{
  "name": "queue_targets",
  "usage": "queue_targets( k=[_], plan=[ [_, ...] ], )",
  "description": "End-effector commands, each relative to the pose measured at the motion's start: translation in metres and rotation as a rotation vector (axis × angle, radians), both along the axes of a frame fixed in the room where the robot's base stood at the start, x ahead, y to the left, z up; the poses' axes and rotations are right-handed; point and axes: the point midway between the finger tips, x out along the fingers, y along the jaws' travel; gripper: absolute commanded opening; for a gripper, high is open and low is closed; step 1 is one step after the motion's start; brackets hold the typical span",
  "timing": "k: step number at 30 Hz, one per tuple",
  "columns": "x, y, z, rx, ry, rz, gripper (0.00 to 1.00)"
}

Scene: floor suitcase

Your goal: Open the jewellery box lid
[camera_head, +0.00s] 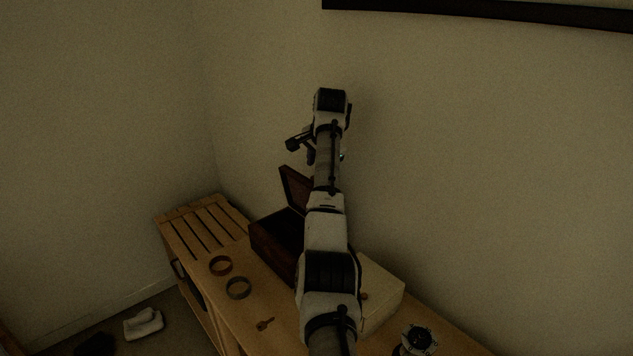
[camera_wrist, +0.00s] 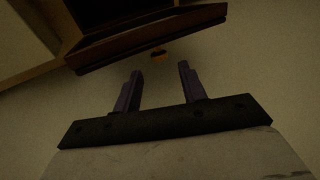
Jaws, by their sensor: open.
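The jewellery box (camera_head: 272,250) is a dark red-brown box on the wooden bench. Its lid (camera_head: 294,187) stands raised at the back, and my arm hides the right part of box and lid. In the head view my forearm hides most of the gripper.
On the bench (camera_head: 205,231) lie two rings or bracelets (camera_head: 220,265) (camera_head: 238,288) and a small key-like piece (camera_head: 265,324). A cream box (camera_head: 380,287) stands right of my arm, with a watch (camera_head: 419,338) near it. The wall is close behind the bench.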

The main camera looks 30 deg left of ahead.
Motion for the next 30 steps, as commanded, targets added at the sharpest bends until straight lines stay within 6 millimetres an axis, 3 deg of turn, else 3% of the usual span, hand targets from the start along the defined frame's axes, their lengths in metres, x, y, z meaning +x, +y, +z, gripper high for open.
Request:
queue_targets(
  k=[6, 12, 30],
  plan=[
    [-0.014, -0.014, 0.041, 0.002, -0.004, -0.001, 0.41],
    [-0.021, -0.021, 0.063, 0.000, -0.001, -0.001, 0.41],
    [-0.022, -0.022, 0.067, -0.001, 0.000, 0.000, 0.41]
  ],
)
